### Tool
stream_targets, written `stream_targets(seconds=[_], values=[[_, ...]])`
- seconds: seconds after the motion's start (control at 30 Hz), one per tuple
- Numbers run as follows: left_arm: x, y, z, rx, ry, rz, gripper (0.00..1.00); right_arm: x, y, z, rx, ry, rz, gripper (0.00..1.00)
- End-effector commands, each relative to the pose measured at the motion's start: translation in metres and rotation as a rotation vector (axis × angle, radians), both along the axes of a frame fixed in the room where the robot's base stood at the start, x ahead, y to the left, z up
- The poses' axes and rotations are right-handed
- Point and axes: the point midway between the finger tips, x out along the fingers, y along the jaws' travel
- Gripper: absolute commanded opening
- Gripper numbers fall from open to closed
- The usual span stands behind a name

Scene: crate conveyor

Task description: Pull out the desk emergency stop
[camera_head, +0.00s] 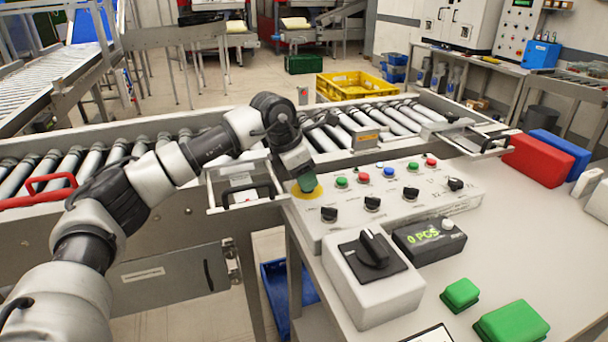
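A white control panel (398,200) with several coloured buttons and black knobs stands on the desk. A yellow round plate (313,193) shows at its left end, the likely place of the emergency stop. Any red stop button on it is hidden behind my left gripper (305,182). That gripper points down onto the plate, its tip touching it or just above. Whether its fingers are open or shut on the button cannot be seen. My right gripper does not show.
A grey box with a large black rotary switch (371,250) and a counter display (429,240) stand in front of the panel. Green blocks (511,326) lie nearer. Red (537,160) and blue blocks and pale items are at the right. The roller conveyor (350,130) runs behind.

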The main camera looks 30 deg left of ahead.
Motion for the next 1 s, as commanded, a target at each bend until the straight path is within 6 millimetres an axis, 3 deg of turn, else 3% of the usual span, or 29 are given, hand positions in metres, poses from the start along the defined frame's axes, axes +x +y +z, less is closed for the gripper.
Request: stream_targets(seconds=[0.03,0.23,0.47,0.7,0.73,0.87,1.0], values=[[0.000,0.000,0.000,0.000,0.000,0.000,0.29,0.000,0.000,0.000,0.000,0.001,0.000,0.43],[0.000,0.000,0.000,-0.001,-0.001,0.000,0.00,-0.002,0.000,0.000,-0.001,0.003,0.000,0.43],[0.000,0.000,0.016,-0.001,-0.003,0.000,0.00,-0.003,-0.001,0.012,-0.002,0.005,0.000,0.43],[0.001,0.000,0.015,-0.001,-0.004,0.001,0.00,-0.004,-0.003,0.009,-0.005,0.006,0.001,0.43],[0.001,0.000,0.015,-0.001,-0.004,0.001,0.42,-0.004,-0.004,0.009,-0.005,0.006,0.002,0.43],[0.001,0.000,0.014,-0.001,-0.003,0.000,0.62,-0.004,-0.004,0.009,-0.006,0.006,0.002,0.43],[0.000,0.000,0.014,-0.001,-0.002,0.000,0.64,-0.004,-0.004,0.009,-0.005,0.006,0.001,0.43]])
